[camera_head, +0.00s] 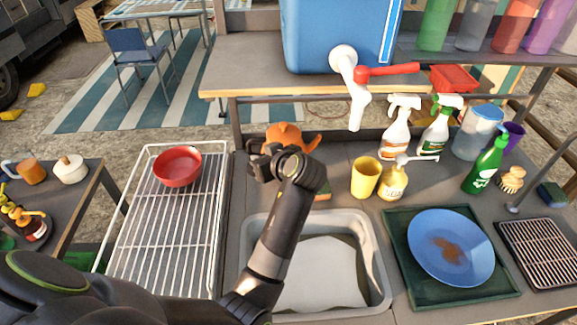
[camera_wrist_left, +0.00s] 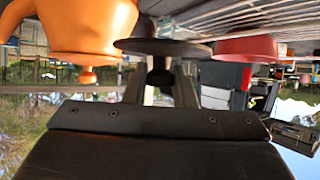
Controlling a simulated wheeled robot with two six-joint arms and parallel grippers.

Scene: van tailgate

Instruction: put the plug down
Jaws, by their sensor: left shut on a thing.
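My left gripper (camera_head: 266,160) is over the dark counter behind the sink (camera_head: 384,285), beside the drying rack. In the left wrist view, which is upside down, the gripper (camera_wrist_left: 160,82) is shut on the black plug (camera_wrist_left: 162,47). The plug is a wide dark disc with a knob, and the knob is between the fingers. In the head view the plug cannot be made out behind the gripper. Whether the disc touches the counter is unclear. My right gripper is not in view.
An orange pot (camera_head: 285,133) stands close behind the gripper. A red bowl (camera_head: 177,166) sits on the white wire rack (camera_head: 150,235) to the left. A yellow cup (camera_head: 365,176), soap bottle (camera_head: 392,184) and spray bottles are to the right. A blue plate (camera_head: 450,225) lies on a green tray (camera_head: 400,250).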

